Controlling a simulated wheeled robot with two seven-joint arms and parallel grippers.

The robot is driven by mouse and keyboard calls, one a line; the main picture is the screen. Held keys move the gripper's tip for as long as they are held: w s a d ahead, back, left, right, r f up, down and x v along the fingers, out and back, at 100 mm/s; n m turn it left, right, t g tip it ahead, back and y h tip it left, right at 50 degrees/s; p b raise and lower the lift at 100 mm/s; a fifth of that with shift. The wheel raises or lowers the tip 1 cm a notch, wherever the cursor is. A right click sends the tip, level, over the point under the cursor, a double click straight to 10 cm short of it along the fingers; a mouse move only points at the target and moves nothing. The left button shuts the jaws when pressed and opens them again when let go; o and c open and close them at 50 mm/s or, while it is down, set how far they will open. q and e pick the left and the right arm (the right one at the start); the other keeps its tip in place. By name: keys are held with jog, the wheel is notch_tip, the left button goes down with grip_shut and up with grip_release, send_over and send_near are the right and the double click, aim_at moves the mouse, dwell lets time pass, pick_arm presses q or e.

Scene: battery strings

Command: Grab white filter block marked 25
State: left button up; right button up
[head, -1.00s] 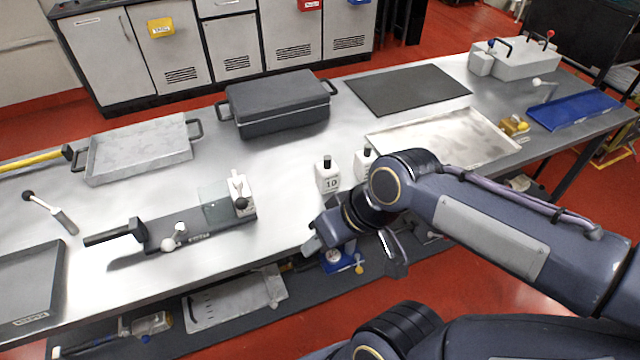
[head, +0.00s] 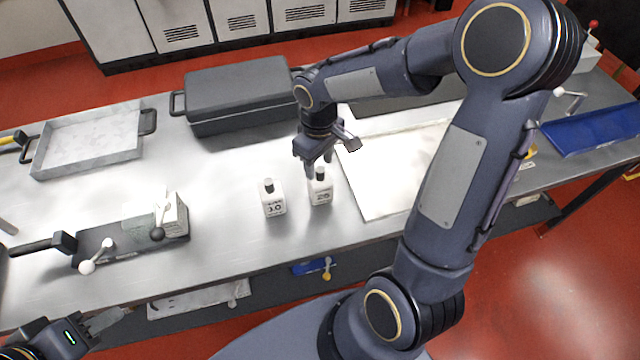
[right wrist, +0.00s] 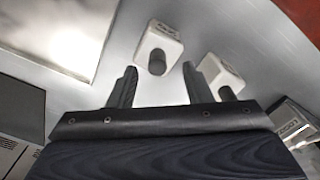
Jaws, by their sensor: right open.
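The white filter block marked 25 (head: 320,192) stands upright on the metal table, with a dark knob on top. My right gripper (head: 317,165) is open just above and behind it, pointing down. In the right wrist view the open gripper (right wrist: 160,85) has this block (right wrist: 158,48) ahead of the gap between its fingers, not visibly gripped; its label is not readable there. A similar white block marked 10 (head: 273,200) stands close to its left, also visible in the right wrist view (right wrist: 216,68). My left gripper (head: 95,328) is partly in view at the lower left.
A clamp fixture (head: 120,240) is on the left, near a grey tray (head: 90,145). The table is bare in front of the blocks.

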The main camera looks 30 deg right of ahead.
aim_at(320, 169)
jog(key=f, duration=0.3)
jog(key=shift+d+f, duration=0.1)
jog(key=shift+d, duration=0.1)
jog(key=shift+c, duration=0.5)
grip_shut()
